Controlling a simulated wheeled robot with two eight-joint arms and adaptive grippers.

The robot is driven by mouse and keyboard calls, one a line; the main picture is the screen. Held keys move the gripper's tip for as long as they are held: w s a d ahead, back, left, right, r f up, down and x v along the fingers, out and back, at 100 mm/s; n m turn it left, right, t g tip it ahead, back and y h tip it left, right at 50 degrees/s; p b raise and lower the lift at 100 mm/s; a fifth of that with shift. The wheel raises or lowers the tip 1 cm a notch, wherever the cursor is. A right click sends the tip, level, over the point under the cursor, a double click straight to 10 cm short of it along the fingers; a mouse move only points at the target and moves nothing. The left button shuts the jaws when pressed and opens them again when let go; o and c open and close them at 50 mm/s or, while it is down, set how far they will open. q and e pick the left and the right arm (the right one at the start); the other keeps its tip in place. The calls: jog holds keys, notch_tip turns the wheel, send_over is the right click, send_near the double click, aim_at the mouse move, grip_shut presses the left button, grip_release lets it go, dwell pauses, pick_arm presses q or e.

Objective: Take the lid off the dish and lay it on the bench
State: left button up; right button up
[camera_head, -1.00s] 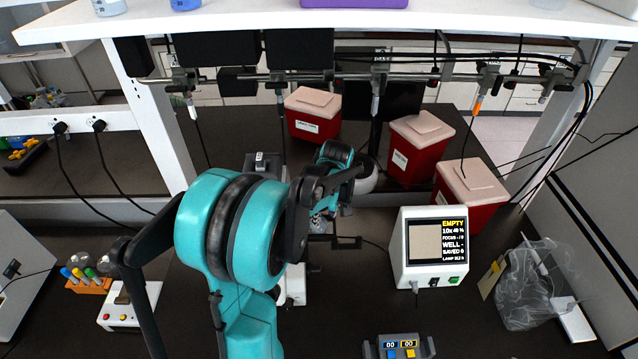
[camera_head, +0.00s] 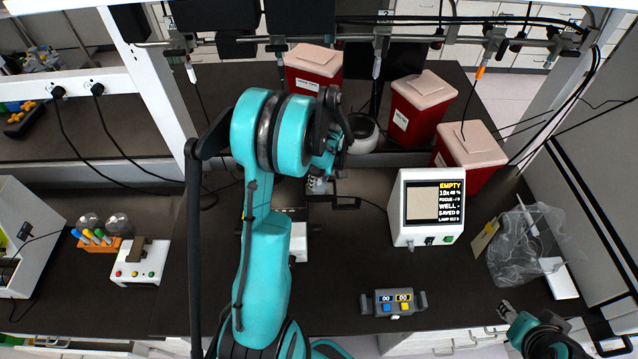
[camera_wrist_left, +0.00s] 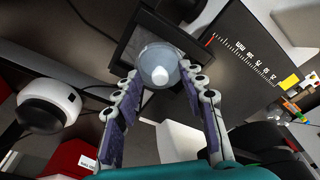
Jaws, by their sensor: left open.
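The dish (camera_wrist_left: 157,65) shows in the left wrist view as a round, clear piece with a white knob (camera_wrist_left: 161,75) on its lid. It sits over a dark square frame (camera_wrist_left: 120,42). My left gripper (camera_wrist_left: 158,88) is open, with one finger on each side of the dish; I cannot tell whether they touch it. In the head view my left gripper (camera_head: 328,168) is over the middle of the bench (camera_head: 340,260), and my arm hides much of what is under it. My right gripper (camera_head: 506,309) is at the lower right, small and apart from the dish; its opening is unclear.
A white monitor reading EMPTY (camera_head: 400,228) stands right of the left gripper. Red bins (camera_head: 470,155) and a white round pot (camera_head: 362,132) stand behind. A clear bag (camera_head: 520,245) lies at right. The front-middle bench has free room.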

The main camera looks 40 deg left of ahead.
aim_at(320, 181)
pick_arm(q)
jog(key=c, duration=0.9)
jog(key=shift+o, duration=0.2)
jog(key=shift+r, duration=0.15)
jog(key=shift+r+p, duration=0.4)
jog(key=shift+r, duration=0.25)
notch_tip(320, 181, up, 2)
jog(key=shift+r+p, duration=0.2)
jog(key=shift+p, duration=0.35)
jog(key=w+d+b, duration=0.3)
jog(key=w+d, duration=0.8)
jog(key=d, duration=0.2)
jog(key=shift+w+d+f+b, duration=0.2)
jog(key=shift+w+d+b, duration=0.1)
jog(key=shift+d, duration=0.1)
